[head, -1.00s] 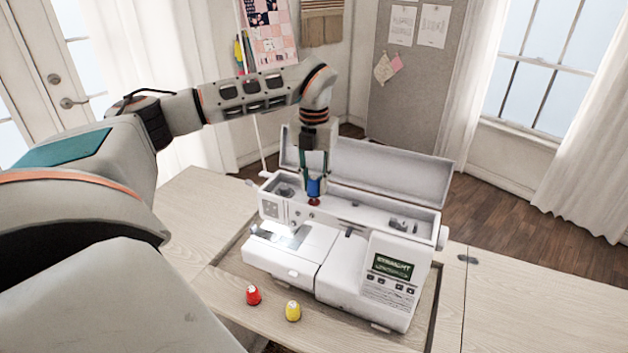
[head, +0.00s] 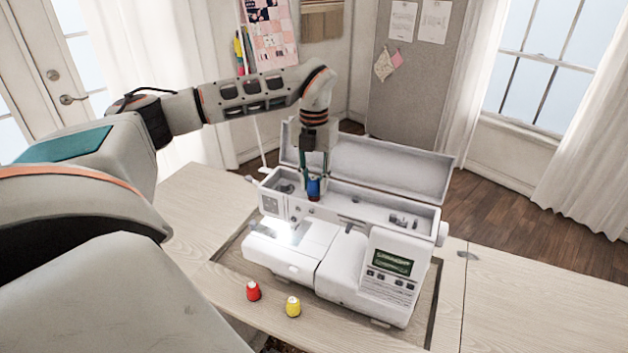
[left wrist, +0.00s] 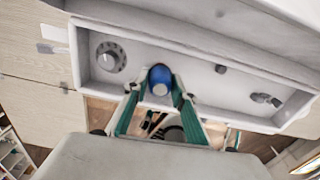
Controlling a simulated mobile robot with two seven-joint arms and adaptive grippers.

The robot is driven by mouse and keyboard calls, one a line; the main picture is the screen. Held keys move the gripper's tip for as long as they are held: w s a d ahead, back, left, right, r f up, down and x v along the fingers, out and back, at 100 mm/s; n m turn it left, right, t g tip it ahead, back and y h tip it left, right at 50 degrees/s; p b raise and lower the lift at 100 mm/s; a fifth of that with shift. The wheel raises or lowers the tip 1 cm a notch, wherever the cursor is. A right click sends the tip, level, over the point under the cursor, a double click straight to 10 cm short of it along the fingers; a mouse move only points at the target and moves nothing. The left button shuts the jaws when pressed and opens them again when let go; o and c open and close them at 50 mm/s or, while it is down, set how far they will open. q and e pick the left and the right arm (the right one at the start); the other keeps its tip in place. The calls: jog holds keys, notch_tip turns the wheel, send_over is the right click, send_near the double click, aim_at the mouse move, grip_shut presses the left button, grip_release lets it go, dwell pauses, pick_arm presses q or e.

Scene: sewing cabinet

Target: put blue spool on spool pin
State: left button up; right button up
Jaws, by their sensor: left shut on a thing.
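The blue spool (head: 313,188) is between the fingers of my left gripper (head: 314,182), which is shut on it. In the head view it is at the top of the white sewing machine (head: 345,270), in the left part of the open top compartment. The left wrist view shows the spool (left wrist: 159,78) end-on between the green-sided fingers, near the compartment's near wall. I cannot make out the spool pin; the spool and fingers may cover it. I cannot tell whether the spool touches the machine. My right gripper is not in view.
The raised lid (head: 385,165) stands behind the compartment. A round dial (left wrist: 111,57) lies left of the spool in the wrist view, and a small metal part (left wrist: 265,99) lies right. A red spool (head: 253,291) and a yellow spool (head: 293,307) stand in front of the machine.

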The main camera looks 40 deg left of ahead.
pick_arm(q)
jog(key=o, duration=0.9)
notch_tip(320, 180, up, 12)
dwell(0.7)
